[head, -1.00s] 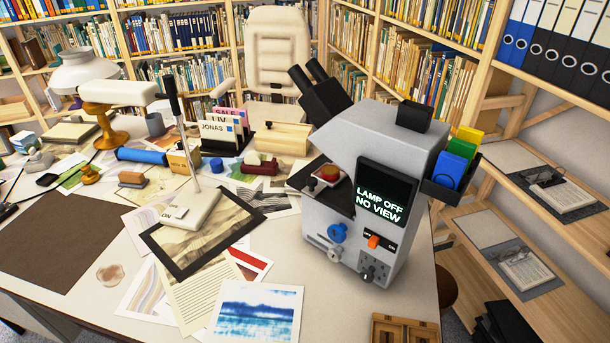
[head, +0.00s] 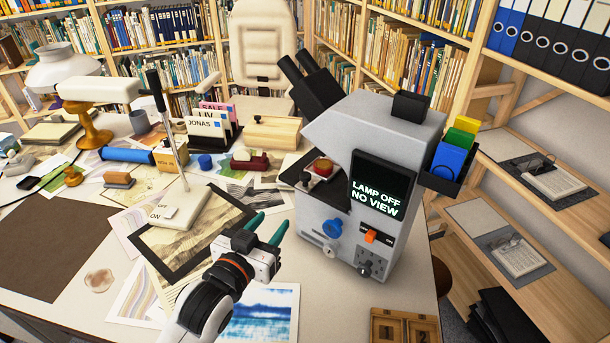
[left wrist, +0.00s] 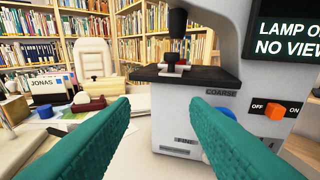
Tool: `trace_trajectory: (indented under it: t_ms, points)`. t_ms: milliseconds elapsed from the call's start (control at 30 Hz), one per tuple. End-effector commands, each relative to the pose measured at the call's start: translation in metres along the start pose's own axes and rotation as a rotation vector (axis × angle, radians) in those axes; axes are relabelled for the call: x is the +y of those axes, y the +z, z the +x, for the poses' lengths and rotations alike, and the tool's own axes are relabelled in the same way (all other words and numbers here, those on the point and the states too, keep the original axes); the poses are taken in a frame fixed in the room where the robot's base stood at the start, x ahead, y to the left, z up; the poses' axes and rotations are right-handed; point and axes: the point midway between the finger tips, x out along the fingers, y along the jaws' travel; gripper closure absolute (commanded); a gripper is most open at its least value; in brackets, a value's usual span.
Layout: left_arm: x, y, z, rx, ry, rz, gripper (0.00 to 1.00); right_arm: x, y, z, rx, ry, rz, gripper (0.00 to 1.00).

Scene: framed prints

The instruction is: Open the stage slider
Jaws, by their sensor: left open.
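A grey microscope (head: 378,135) stands on the desk, its screen (head: 380,186) reading "LAMP OFF NO VIEW". Its dark stage (head: 296,172) sticks out on the left side and shows in the left wrist view (left wrist: 165,76) as a black plate with small metal parts on it. I cannot tell which part is the slider. Below the stage are a blue knob (head: 332,229) marked COARSE and a grey FINE knob (head: 329,250). My left gripper (head: 275,218) is open and empty, in front and left of the microscope, apart from it. Its teal fingers (left wrist: 160,103) point toward the stage's underside. My right gripper is out of view.
An orange OFF/ON switch (head: 370,237) sits on the microscope front. A wooden box (head: 402,328) is at the front edge. Papers cover much of the desk.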

Motion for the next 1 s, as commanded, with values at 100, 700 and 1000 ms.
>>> trace_trajectory:
  t_ms: [100, 700, 1000]
  points:
    - [-0.009, 0.026, 0.012, -0.100, -0.044, 0.014, 0.58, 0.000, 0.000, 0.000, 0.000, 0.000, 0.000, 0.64]
    - [-0.017, 0.043, 0.106, -0.120, -0.052, 0.015, 0.58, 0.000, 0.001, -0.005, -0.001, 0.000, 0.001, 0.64]
    - [-0.018, 0.044, 0.131, -0.120, -0.053, 0.014, 0.58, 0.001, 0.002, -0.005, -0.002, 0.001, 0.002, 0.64]
